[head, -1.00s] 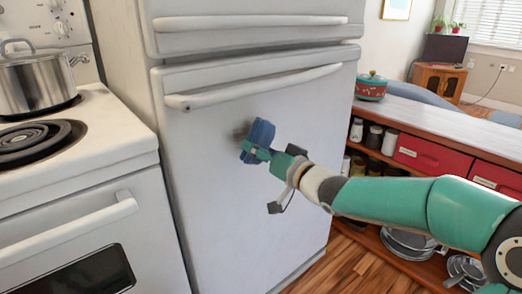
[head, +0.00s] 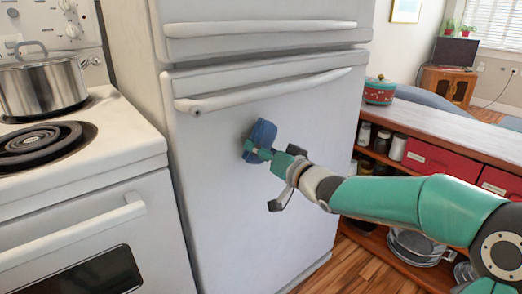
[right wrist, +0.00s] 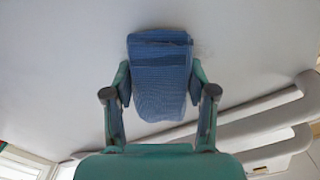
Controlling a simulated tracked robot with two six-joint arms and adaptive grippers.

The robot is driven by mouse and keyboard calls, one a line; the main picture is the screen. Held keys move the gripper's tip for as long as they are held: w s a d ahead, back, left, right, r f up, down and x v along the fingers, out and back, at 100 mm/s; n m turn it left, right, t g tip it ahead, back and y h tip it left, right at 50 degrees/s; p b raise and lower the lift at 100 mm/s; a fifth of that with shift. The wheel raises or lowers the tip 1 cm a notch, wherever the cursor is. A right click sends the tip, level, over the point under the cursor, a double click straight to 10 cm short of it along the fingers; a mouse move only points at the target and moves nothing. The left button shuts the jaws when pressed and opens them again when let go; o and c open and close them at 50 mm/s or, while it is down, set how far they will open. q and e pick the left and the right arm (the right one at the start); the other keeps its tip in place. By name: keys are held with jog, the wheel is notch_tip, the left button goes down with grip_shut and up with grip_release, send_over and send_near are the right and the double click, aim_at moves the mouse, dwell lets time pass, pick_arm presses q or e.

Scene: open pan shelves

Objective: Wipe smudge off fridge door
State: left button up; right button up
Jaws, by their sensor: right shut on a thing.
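My right gripper (head: 259,153) is shut on a blue sponge (head: 263,133) with a ribbed surface. The sponge is at the white lower fridge door (head: 225,210), below its handle, and appears to touch it. In the right wrist view the sponge (right wrist: 160,85) sits between both fingers, its far end against the pale door. Only a faint grey trace of the smudge (head: 245,131) shows at the sponge's left edge; whether more lies behind the sponge is hidden. My left gripper is not in view.
The lower door's handle (head: 265,92) juts out above the sponge. A white stove (head: 80,210) with a steel pot (head: 42,82) stands at left. An open shelf unit (head: 440,120) with red drawers stands at right. The door below the sponge is clear.

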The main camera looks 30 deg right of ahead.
aim_at(222, 153)
dwell(0.3)
jog(key=shift+a+f+b, duration=0.15)
jog(key=shift+a+b, duration=0.3)
jog(key=a+b, duration=0.2)
jog(key=a, duration=0.1)
jog(key=a+b, duration=0.2)
jog(key=b, duration=0.1)
jog(key=shift+s+a+f+b, duration=0.2)
jog(key=shift+a+b, duration=0.1)
jog(key=shift+a, duration=0.1)
jog(key=shift+s+a+r+b, duration=0.1)
jog(key=shift+a+b, duration=0.55)
jog(key=shift+a, duration=0.25)
jog(key=shift+w, duration=0.95)
dwell(0.5)
